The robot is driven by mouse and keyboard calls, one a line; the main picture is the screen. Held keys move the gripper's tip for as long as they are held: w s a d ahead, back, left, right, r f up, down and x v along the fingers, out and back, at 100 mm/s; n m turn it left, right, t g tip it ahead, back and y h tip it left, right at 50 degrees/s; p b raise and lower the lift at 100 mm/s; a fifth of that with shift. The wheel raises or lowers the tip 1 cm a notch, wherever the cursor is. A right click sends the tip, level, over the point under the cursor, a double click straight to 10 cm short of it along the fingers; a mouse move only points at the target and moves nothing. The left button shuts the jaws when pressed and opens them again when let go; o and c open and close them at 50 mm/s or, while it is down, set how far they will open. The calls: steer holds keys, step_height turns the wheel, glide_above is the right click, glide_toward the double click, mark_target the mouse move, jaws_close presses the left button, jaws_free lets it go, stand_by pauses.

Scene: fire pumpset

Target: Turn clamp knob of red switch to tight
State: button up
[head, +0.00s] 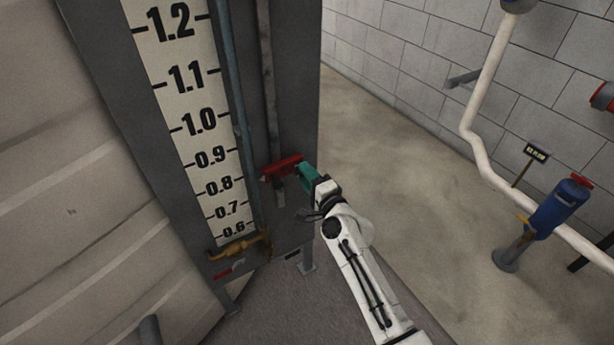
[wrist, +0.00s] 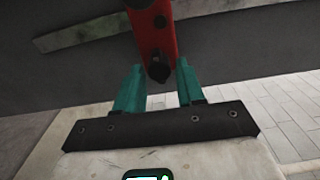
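The red switch (head: 282,168) is a red bar on the dark grey frame, beside the numbered gauge. It also shows in the wrist view (wrist: 148,32), running down from the top edge. A small dark knob (wrist: 159,71) sits at its lower end; I take it to be the clamp knob. My gripper (head: 300,175) has green fingers and is at the right end of the red switch. In the wrist view my gripper (wrist: 160,70) is open, with the knob between the fingertips and a gap on each side. The knob is too small to make out in the head view.
The gauge board (head: 200,120) stands left of the red switch, with a brass-coloured valve (head: 240,247) below it. A white pipe (head: 480,110) and a blue cylinder (head: 560,205) are at the right. The floor (head: 420,170) between is clear.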

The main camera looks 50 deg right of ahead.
steer(key=v, duration=1)
steer(key=shift+s, duration=0.35)
steer(key=shift+a, duration=0.2)
steer(key=s+a+f+n+g+y+p, duration=0.1)
steer(key=s+a+f+n+g+y, duration=0.25)
steer(key=a+n, duration=0.35)
steer(key=s+a+f+n+g+y+p, duration=0.1)
steer(key=s+a+f+n+g+y, duration=0.1)
steer(key=a+n+g+y, duration=0.35)
steer(key=s+a+n+g+h, duration=0.1)
steer(key=s+n+g+h, duration=0.3)
steer(key=s, duration=1.2)
steer(key=n+g+p, duration=0.1)
steer(key=n+g, duration=0.2)
steer(key=n, duration=0.1)
steer(key=shift+s+a+r+n, duration=0.3)
steer(key=shift+s+r+n, duration=0.05)
steer(key=shift+s+r, duration=0.05)
steer(key=shift+o, duration=0.2)
